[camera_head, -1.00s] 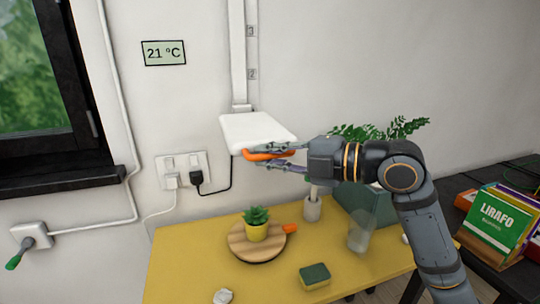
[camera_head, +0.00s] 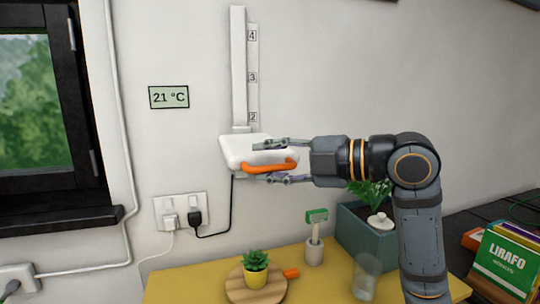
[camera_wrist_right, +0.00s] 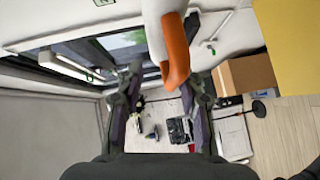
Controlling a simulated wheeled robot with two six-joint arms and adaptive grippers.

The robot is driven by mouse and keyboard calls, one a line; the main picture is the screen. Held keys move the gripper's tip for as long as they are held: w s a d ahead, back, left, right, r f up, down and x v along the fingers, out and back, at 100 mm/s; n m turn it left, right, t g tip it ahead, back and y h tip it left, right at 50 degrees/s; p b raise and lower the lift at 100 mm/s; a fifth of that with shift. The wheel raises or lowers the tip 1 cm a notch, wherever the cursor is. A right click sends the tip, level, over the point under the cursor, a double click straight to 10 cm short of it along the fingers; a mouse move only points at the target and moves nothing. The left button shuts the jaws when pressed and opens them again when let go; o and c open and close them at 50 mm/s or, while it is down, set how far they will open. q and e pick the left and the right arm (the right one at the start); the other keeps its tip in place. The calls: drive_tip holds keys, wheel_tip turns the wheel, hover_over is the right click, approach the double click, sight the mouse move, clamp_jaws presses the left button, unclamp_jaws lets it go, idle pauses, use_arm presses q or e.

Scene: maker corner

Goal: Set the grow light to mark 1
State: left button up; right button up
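The grow light (camera_head: 235,152) is a white flat lamp head on a vertical wall rail (camera_head: 239,70). Its top bracket sits a little below the mark 2 plate (camera_head: 253,117); marks 3 and 4 show higher up. Mark 1 is not visible; the lamp head covers the rail below 2. The lamp's orange handle (camera_head: 265,167) faces front and also shows in the right wrist view (camera_wrist_right: 176,55). My right gripper (camera_head: 268,163) is open, one finger above and one below the handle, with gaps to it. My left gripper is out of view.
The yellow table (camera_head: 190,284) below holds a succulent (camera_head: 256,270) on a wooden board, a brush in a cup (camera_head: 314,250), a clear glass (camera_head: 366,275) and a teal planter (camera_head: 365,236). A black cord runs from the lamp to the wall socket (camera_head: 180,212).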

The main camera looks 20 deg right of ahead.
wheel_tip(320, 180, up, 2)
idle(0.4)
drive_tip(key=shift+s+d+f+b, duration=0.1)
drive_tip(key=shift+s+d+b, duration=0.25)
drive_tip(key=shift+d+b, duration=0.15)
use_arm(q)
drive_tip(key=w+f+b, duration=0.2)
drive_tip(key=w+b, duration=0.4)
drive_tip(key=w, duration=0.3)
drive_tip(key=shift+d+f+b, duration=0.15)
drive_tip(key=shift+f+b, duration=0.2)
use_arm(e)
drive_tip(key=v, duration=1.1)
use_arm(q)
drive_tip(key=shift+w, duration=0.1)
use_arm(e)
drive_tip(key=shift+a, duration=0.15)
